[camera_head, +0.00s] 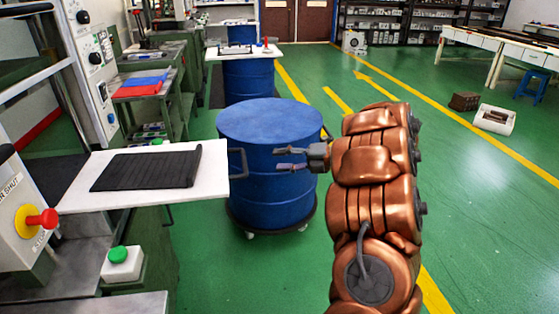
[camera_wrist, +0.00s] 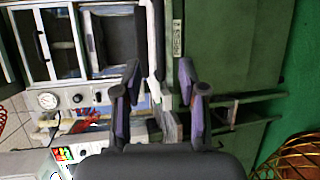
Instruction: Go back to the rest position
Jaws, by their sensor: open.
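My gripper (camera_head: 280,159) is at the end of my copper-coloured arm, in front of the blue drum in the head view. Its two fingers point left and are apart, with nothing between them. In the wrist view the fingers of my gripper (camera_wrist: 160,92) are spread, with machine parts seen beyond them. A black ribbed mat (camera_head: 147,169) lies on a white board (camera_head: 190,189) to the left of the gripper, apart from it. The board has a dark handle at its right end.
A blue drum (camera_head: 270,122) on a wheeled base stands behind my gripper. A machine control box with a red button (camera_head: 42,219) and a green button (camera_head: 118,254) are at the left. Open green floor (camera_head: 470,220) lies to the right.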

